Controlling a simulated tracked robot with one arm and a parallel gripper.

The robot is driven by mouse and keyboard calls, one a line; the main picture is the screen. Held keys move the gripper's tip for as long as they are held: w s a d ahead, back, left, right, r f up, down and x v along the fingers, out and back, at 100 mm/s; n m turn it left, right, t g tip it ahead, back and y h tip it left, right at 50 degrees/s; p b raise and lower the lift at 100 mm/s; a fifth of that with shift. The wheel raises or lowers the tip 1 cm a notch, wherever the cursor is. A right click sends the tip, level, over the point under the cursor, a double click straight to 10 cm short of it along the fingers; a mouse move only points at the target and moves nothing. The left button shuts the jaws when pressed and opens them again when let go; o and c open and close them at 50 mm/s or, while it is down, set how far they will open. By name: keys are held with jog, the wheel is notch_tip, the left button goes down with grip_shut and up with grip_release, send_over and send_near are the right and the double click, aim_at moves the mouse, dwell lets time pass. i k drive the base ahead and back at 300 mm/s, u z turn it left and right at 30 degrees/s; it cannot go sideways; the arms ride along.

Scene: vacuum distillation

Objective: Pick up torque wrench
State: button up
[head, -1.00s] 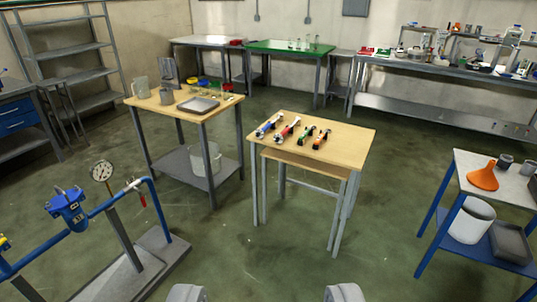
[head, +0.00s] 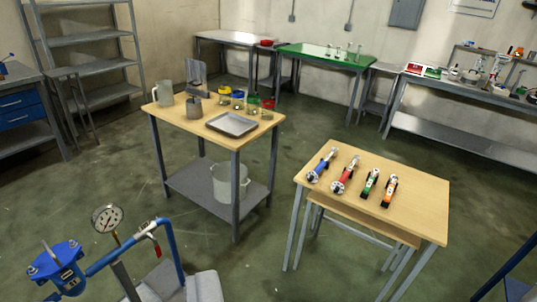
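A wooden table (head: 425,210) on grey legs stands at the right of centre in the head view. Hand tools lie side by side on it: one with blue (head: 321,166), one with red (head: 345,175), one with green (head: 369,184) and one with orange (head: 389,191). They are small in the picture, and I cannot tell which is the torque wrench. The blue and red tools have round, pale ends toward the near edge. No fingers of my gripper show clearly, and nothing touches the tools.
A second wooden table (head: 184,121) at centre left carries a grey tray (head: 232,124), jugs and coloured items. Blue pipework with a pressure gauge (head: 107,219) stands close at the lower left. A green-topped table (head: 325,58) is behind. The floor before the tool table is open.

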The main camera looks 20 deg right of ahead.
aim_at(319, 168)
jog(key=u, duration=0.05)
jog(key=i, duration=1.65)
jog(key=z, duration=0.65)
jog(key=i, duration=1.45)
jog(key=z, duration=0.55)
